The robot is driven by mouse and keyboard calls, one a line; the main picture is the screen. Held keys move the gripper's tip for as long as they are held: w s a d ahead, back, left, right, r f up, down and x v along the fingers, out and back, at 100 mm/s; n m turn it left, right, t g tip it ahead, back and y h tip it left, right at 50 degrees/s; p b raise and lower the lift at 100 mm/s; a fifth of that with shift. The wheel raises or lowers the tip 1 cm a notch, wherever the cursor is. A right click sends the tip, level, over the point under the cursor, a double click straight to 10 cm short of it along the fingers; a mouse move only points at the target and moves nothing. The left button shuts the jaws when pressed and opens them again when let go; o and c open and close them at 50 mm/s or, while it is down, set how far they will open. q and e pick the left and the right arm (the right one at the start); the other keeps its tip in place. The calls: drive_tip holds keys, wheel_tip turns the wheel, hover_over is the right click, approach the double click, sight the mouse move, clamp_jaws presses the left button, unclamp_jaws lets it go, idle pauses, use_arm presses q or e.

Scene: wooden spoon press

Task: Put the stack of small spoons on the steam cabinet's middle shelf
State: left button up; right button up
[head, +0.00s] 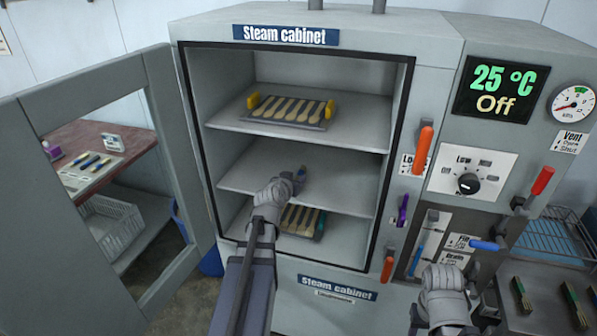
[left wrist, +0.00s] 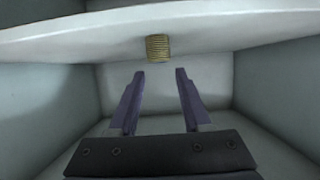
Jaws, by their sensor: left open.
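The steam cabinet (head: 447,68) stands open, with its middle shelf (head: 340,185) visible. My left gripper (head: 300,180) reaches in at the middle shelf. In the left wrist view its jaws (left wrist: 155,80) are open and nothing is between them. A small yellowish ridged stack (left wrist: 158,48), which looks like the stack of small spoons, is just beyond the fingertips, against a pale shelf slab (left wrist: 235,35), apart from the fingers.
A rack of spoons (head: 290,110) lies on the top shelf and another tray (head: 300,219) on the bottom shelf. The open door (head: 168,130) stands at the left. Levers, a dial and the "Off" display (head: 500,90) are at the right.

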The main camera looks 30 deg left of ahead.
use_arm(q)
drive_tip(key=p+v, duration=0.1)
drive_tip(key=v, duration=0.5)
drive_tip(key=shift+p, duration=0.35)
